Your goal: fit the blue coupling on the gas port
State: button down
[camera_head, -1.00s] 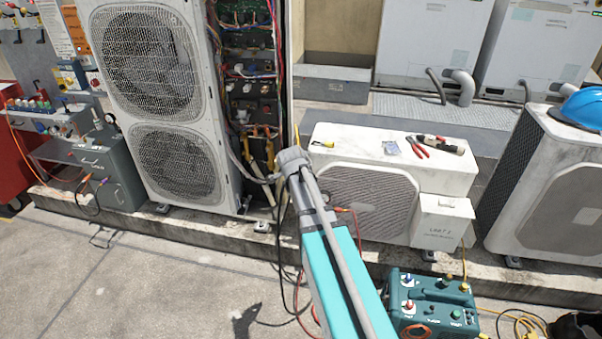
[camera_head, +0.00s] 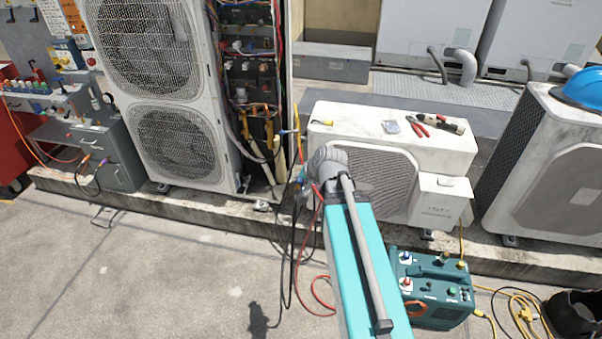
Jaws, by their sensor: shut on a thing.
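My gripper (camera_head: 303,183) is small and partly hidden behind my wrist, just left of the wrist joint in the head view. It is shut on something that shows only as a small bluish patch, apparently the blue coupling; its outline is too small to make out. It hangs in front of the gap between the tall open condenser (camera_head: 170,148) and the low white one (camera_head: 440,150). The open service bay (camera_head: 250,85) of the tall unit shows pipes and wiring. I cannot pick out the gas port for certain.
Black and red hoses (camera_head: 322,300) hang below my wrist to the ground. A teal machine (camera_head: 434,283) stands right of my arm, with a yellow cable (camera_head: 520,302) beside it. Pliers (camera_head: 417,127) lie on the low unit. The concrete at front left is clear.

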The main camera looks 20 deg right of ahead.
jog(key=s+a+n+g+y, duration=0.3)
jog(key=s+n+y, duration=0.1)
jog(key=s+n, duration=0.3)
jog(key=shift+s+a+n, duration=0.15)
jog(key=shift+a+n, duration=0.2)
jog(key=shift+n, duration=0.35)
